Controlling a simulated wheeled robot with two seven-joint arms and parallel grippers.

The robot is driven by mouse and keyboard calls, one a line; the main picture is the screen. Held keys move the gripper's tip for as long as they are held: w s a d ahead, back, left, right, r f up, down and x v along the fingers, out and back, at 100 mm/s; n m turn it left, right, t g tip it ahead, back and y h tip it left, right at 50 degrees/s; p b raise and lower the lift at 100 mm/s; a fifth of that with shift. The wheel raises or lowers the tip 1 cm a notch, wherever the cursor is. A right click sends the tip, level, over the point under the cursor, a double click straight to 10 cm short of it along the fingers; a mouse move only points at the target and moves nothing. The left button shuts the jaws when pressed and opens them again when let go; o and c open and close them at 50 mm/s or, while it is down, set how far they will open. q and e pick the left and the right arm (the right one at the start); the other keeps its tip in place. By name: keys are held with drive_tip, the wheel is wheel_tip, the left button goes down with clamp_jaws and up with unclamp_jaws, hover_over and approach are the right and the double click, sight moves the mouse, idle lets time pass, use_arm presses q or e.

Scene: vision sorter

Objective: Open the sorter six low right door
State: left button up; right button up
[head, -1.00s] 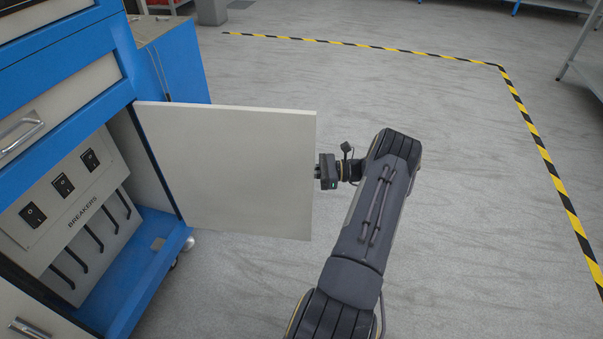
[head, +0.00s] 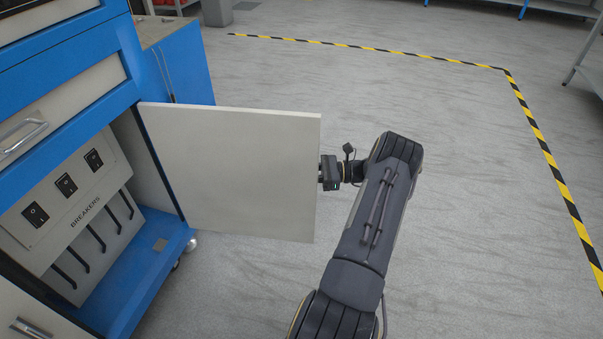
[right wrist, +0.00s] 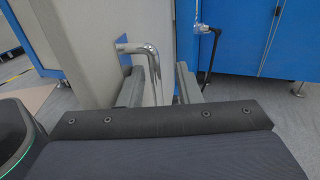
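The low right door (head: 235,170) is a pale panel hinged on the blue sorter cabinet (head: 150,275). It stands swung wide open, showing the breaker compartment inside. My right arm reaches up from the bottom to the door's free edge. Its gripper is mostly hidden behind that edge in the head view. In the right wrist view, my right gripper (right wrist: 168,88) has its two fingers apart, with a gap between them. The chrome door handle (right wrist: 144,49) runs down beside the left finger at this gap; I cannot tell whether it touches. My left gripper is out of view.
Inside the compartment is a breaker panel (head: 64,205) with black switches and several black levers. A drawer handle (head: 22,138) is above it, another handle (head: 32,330) below. Open grey floor lies right of the door, bounded by yellow-black tape (head: 545,150).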

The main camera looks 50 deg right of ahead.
drive_tip(key=p+v, duration=0.1)
drive_tip(key=v, duration=0.6)
drive_tip(key=shift+s, duration=0.2)
drive_tip(key=shift+d, duration=0.15)
